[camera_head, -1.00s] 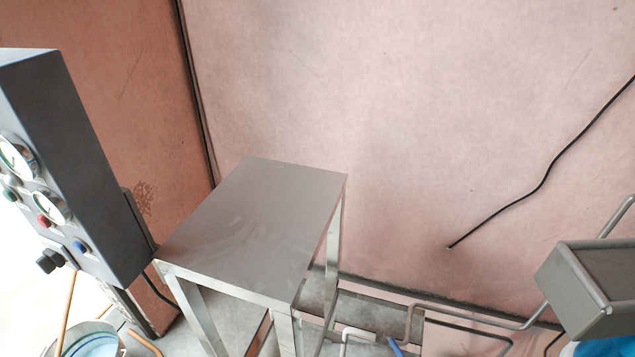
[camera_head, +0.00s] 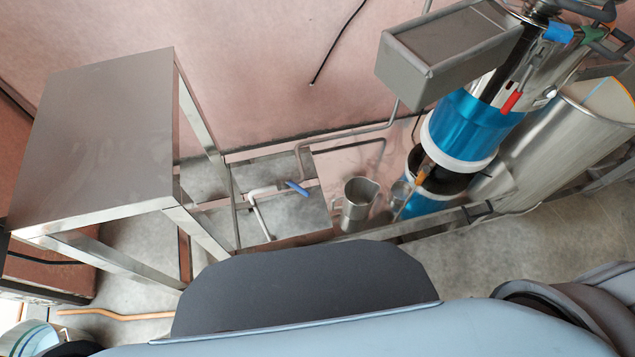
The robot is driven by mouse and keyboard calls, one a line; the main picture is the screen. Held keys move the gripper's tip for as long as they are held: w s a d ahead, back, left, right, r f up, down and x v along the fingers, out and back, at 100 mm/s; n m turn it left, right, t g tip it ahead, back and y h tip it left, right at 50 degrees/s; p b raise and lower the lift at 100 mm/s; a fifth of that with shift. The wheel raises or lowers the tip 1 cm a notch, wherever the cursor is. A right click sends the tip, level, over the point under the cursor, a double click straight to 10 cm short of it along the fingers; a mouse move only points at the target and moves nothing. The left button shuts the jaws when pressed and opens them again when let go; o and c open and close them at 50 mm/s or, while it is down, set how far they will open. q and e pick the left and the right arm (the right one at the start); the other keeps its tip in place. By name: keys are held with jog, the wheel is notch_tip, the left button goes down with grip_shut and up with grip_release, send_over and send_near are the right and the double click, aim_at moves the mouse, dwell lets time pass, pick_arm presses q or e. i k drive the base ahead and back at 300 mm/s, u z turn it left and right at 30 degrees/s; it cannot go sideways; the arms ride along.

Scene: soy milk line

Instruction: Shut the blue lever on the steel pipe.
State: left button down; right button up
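The blue lever (camera_head: 297,188) sits on the thin steel pipe (camera_head: 301,160) near the middle of the head view, low against the pink wall. The lever lies at a slant across the pipe; I cannot tell from here whether the valve is open or shut. A white elbow and pipe section (camera_head: 261,212) joins the pipe just left of the lever and runs down toward the floor. Neither of my grippers shows. My own grey and light-blue body parts fill the bottom of the view.
A steel table (camera_head: 100,135) stands at left. A steel jug (camera_head: 358,200) stands right of the lever. Farther right are a grey box (camera_head: 445,50), a blue-and-steel machine (camera_head: 470,125) and a large steel cylinder (camera_head: 570,140). A bucket (camera_head: 30,338) is at lower left.

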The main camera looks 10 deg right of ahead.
aim_at(284, 180)
jog(key=z, duration=1.9)
jog(key=k, duration=1.25)
jog(key=u, duration=2.1)
jog(key=i, duration=0.5)
jog(key=u, duration=0.05)
